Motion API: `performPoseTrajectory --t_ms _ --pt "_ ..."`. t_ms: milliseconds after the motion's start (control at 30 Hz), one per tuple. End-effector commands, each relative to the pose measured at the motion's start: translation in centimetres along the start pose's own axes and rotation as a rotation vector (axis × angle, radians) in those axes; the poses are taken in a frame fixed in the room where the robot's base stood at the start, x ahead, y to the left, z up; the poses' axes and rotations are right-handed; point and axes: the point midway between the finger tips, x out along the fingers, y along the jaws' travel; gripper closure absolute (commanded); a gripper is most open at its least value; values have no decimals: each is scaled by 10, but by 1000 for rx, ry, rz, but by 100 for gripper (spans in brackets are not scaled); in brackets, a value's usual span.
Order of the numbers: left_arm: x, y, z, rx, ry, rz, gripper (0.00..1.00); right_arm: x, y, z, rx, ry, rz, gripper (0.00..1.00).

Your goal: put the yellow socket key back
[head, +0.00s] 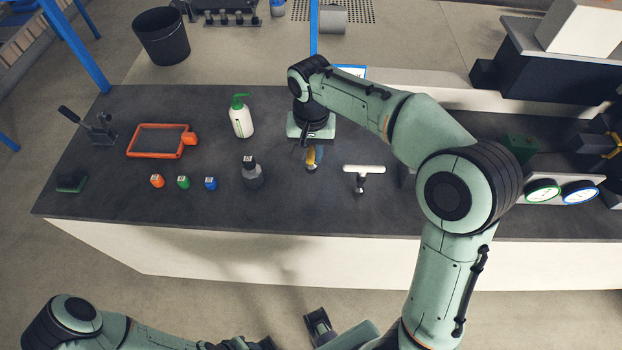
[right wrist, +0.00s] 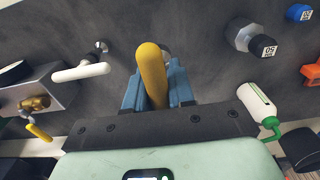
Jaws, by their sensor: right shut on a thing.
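My right gripper (head: 312,148) is over the middle of the dark bench, pointing down. It is shut on the yellow socket key (head: 313,160). In the right wrist view, the key's yellow handle (right wrist: 152,76) lies between the blue fingers, and a grey round part shows partly behind it. Whether the key's lower end touches the bench or a holder is hidden. A white T-handled key (head: 364,169) stands upright just right of the gripper; it also shows in the right wrist view (right wrist: 81,73). Part of my left arm shows at the bottom left, but its gripper cannot be made out.
An orange frame (head: 130,146) lies farther left. Two round gauges (head: 543,191) are at the right. Bench space at front centre is clear.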

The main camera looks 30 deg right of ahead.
Motion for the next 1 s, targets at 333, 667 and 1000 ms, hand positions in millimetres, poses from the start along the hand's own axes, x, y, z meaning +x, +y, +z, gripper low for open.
performPoseTrajectory --t_ms 333,667,1000 --pt "9 -4 1 -1 -4 -1 57 60 0 0 0 0 1 100" --pt "15 -6 2 -2 -6 -2 57 102 0 0 -1 -1 2 100" --pt "15 -6 2 -2 -6 -2 57 105 0 0 -1 1 0 100"
